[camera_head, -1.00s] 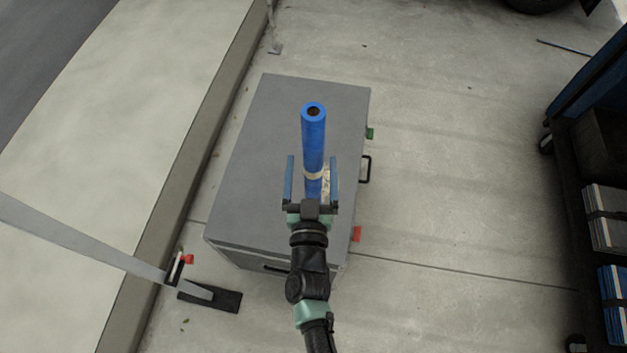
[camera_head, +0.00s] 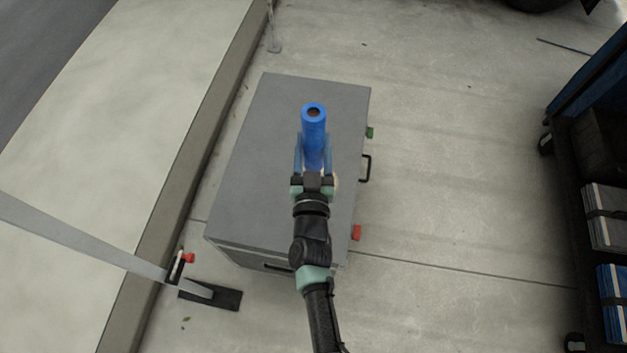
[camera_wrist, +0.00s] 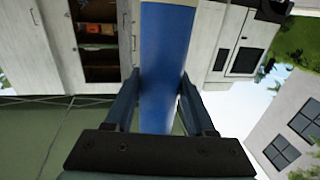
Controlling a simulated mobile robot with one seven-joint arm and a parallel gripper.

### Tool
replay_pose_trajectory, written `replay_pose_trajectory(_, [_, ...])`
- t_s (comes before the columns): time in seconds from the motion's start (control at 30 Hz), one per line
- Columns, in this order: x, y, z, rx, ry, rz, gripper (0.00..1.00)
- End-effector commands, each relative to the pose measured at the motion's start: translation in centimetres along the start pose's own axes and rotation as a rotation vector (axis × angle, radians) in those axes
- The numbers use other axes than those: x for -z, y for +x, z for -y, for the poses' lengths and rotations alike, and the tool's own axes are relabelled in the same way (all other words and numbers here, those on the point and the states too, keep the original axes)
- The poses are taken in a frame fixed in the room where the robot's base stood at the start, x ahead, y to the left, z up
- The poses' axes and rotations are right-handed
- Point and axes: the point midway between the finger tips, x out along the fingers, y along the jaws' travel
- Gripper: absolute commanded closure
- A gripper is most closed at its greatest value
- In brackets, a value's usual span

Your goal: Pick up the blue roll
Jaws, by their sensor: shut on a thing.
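In the wrist view, the roll (camera_wrist: 166,60) runs vertically between the fingers of my gripper (camera_wrist: 160,90). The roll's lower part is hidden behind my gripper in the head view.
The grey case (camera_head: 260,150) has a black handle on its right side. A raised pale ledge (camera_head: 130,130) lies to the left, with a metal strut (camera_head: 90,243) crossing it. A dark cart (camera_head: 590,150) stands at the right. Concrete floor between is clear.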

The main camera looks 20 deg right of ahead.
Motion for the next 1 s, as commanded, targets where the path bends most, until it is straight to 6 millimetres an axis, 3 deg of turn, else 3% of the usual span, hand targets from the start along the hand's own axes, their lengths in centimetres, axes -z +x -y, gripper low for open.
replay_pose_trajectory(0.03, [0.0,0.0,0.0,0.000,0.000,0.000,0.72])
replay_pose_trajectory(0.2, [0.0,0.0,0.0,0.000,0.000,0.000,1.00])
replay_pose_trajectory(0.7, [0.6,0.1,0.0,-0.001,0.000,-0.005,1.00])
replay_pose_trajectory(0.83, [2.4,0.1,0.0,-0.001,0.001,-0.006,1.00])
replay_pose_trajectory(1.0, [6.1,0.1,-0.1,-0.002,0.003,-0.006,1.00])
